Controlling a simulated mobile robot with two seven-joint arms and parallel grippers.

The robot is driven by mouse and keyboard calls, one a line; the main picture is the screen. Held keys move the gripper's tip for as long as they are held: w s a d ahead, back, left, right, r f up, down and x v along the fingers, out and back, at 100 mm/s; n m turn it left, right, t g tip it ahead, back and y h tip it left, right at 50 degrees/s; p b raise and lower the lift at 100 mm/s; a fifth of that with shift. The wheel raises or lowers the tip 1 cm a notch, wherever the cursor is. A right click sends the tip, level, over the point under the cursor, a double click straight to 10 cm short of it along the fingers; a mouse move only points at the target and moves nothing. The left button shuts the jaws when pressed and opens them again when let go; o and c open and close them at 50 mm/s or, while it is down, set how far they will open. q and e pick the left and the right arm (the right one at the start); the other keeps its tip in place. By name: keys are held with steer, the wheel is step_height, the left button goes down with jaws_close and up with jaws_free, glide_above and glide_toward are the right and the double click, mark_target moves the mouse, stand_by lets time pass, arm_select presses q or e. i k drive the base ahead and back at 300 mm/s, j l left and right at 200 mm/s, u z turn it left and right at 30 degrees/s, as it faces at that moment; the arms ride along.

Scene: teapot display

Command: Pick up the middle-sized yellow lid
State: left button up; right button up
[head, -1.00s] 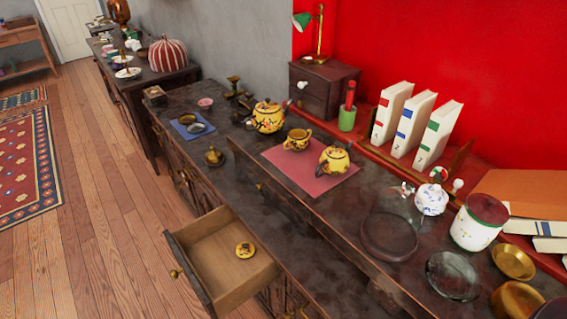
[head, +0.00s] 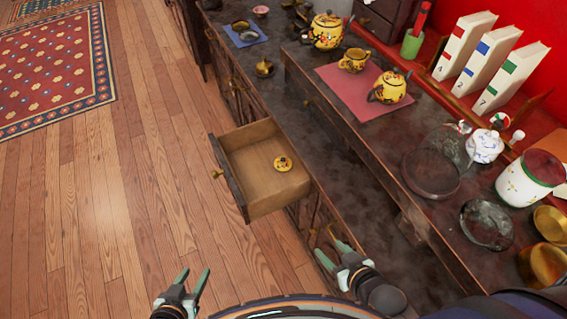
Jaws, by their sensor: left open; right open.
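A small round yellow lid (head: 283,163) with a dark pattern lies in the open wooden drawer (head: 249,203), near its right side. I cannot confirm its size class from this view. A larger yellow teapot (head: 326,32), a yellow cup-like pot (head: 353,60) and a smaller yellow teapot (head: 388,88) stand on the cabinet, around a red mat. My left gripper (head: 195,276) is open and empty, below and left of the drawer. My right gripper (head: 331,250) is open and empty, below and right of the drawer. Both are well apart from the lid.
The red mat (head: 343,80) lies on the dark cabinet top. A glass dome (head: 431,170), a glass dish (head: 487,224), a white canister (head: 525,185) and brass bowls (head: 550,222) stand at right. A small brass object (head: 264,68) stands above the drawer.

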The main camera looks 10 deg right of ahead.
mark_target(282, 163)
steer(key=i+j+z, duration=0.5)
steer(key=i+j, duration=0.15)
steer(key=i+j+z, duration=0.2)
steer(key=j, duration=0.35)
